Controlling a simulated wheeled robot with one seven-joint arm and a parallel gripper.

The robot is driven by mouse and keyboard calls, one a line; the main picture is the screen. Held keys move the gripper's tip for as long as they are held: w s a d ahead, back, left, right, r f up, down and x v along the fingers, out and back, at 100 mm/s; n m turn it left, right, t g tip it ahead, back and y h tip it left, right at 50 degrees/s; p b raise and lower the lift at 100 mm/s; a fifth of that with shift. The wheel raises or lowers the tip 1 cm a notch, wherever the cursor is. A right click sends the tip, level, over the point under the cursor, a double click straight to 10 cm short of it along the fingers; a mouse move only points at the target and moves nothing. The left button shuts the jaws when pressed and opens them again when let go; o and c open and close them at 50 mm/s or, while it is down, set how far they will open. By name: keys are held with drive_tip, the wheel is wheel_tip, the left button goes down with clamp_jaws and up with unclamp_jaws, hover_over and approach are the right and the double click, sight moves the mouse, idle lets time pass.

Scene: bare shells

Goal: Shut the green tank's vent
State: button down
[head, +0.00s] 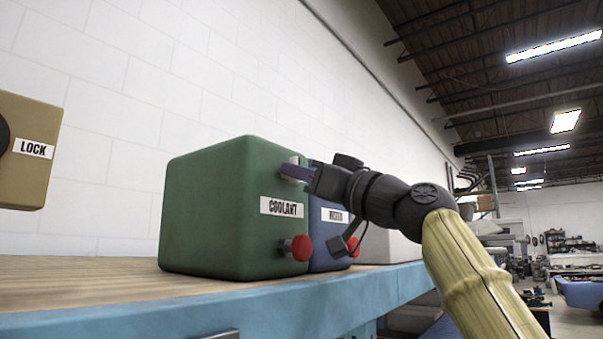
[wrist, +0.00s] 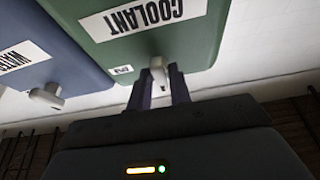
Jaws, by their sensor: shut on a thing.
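The green tank (head: 215,210) labelled COOLANT stands on a wooden-topped bench in the head view; it also shows upside down in the wrist view (wrist: 150,45). Its pale vent handle (wrist: 157,70) sits high on the labelled face, above the label. My gripper (head: 296,172) is at that handle, shut on it, with one dark finger on each side in the wrist view. The fingers partly hide the handle in the head view (head: 292,162). I cannot tell how far the vent is turned.
A red-knobbed tap (head: 300,248) juts from the green tank's lower front. A blue tank (head: 327,225) labelled WATER stands close beside it, with its own pale handle (wrist: 46,97). A tan LOCK box (head: 28,165) is at far left. The bench top (head: 80,285) is clear at left.

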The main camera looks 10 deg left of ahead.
idle(0.5)
drive_tip(key=c, duration=1.4)
unclamp_jaws()
drive_tip(key=shift+c, duration=0.2)
drive_tip(key=b+v, duration=1)
drive_tip(key=v, duration=0.7)
drive_tip(key=shift+d+f+b, duration=0.15)
drive_tip(key=shift+d+b, duration=0.05)
drive_tip(key=shift+b, duration=0.1)
drive_tip(key=shift+w, duration=0.25)
